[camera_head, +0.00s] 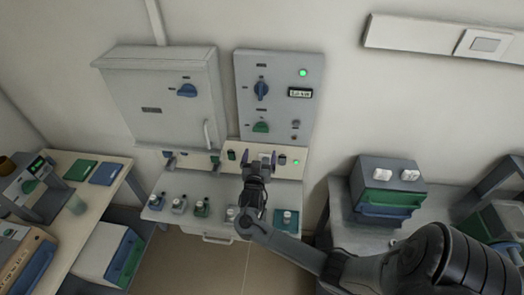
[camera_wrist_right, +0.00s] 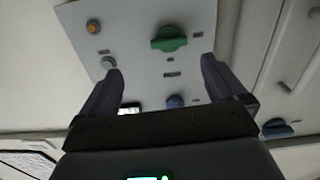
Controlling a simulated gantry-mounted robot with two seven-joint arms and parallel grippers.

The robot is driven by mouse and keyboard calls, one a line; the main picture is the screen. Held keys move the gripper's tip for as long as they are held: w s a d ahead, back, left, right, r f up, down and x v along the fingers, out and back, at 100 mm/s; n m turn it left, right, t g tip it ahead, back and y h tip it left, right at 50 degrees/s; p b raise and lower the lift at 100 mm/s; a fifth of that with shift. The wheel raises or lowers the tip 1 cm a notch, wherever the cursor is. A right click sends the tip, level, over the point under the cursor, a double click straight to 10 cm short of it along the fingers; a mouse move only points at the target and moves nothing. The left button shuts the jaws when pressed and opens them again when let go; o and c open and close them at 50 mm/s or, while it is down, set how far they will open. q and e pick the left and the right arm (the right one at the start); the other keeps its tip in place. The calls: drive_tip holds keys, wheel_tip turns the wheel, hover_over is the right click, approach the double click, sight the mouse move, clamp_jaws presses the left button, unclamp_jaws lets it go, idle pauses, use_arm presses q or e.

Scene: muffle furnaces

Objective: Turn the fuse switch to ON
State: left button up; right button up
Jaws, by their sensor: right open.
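A grey wall panel (camera_head: 278,80) carries a blue rotary knob (camera_head: 261,90), a green rotary knob (camera_head: 261,127), a small display (camera_head: 300,93) and a lit green lamp (camera_head: 303,72). A grey cabinet to its left has another blue knob (camera_head: 187,90). The labels are too small to read, so I cannot tell which is the fuse switch. My right gripper (camera_head: 261,158) is open and empty, just below the panel. In the right wrist view its fingers (camera_wrist_right: 161,66) are spread, with the green knob (camera_wrist_right: 168,38) and the blue knob (camera_wrist_right: 175,102) beyond them. My left gripper is not in view.
Several small jars stand on the shelf (camera_head: 160,205) below. A grey drawer unit (camera_head: 388,190) stands at the right, and a side table (camera_head: 88,208) at the left.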

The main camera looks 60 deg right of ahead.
sight(261, 130)
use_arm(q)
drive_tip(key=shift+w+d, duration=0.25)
use_arm(e)
drive_tip(key=x, duration=0.4)
drive_tip(key=w+r+x, duration=0.1)
drive_tip(key=x, duration=0.7)
drive_tip(key=shift+w+a+r, duration=0.15)
drive_tip(key=shift+a+r, duration=0.15)
drive_tip(key=shift+a, duration=0.05)
drive_tip(key=shift+c, duration=0.2)
drive_tip(key=c, duration=1)
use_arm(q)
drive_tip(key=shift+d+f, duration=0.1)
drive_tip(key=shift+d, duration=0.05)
use_arm(e)
drive_tip(key=shift+m, duration=0.3)
